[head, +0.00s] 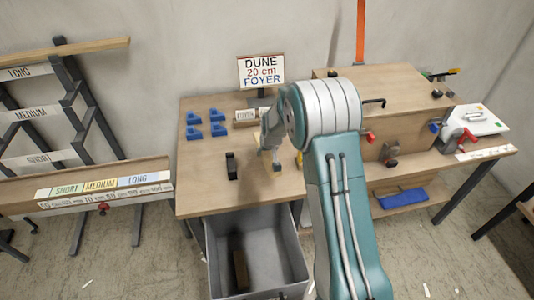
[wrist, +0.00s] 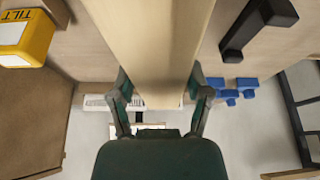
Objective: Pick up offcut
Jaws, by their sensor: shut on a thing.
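The offcut (wrist: 150,40) is a pale, straight wooden piece. In the wrist view it runs from the top edge down between the fingers of my gripper (wrist: 162,88). The fingers press on its two long sides, so the gripper is shut on it. In the head view my gripper (head: 276,166) points down over the middle of the wooden workbench (head: 200,205). There the offcut is mostly hidden by the arm and small. I cannot tell whether it touches the bench top.
A DUNE sign (head: 261,70) stands behind. A yellow TILT-marked item (wrist: 22,40) is close by. A grey open bin (head: 285,265) holding a brown piece (head: 240,270) is in front.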

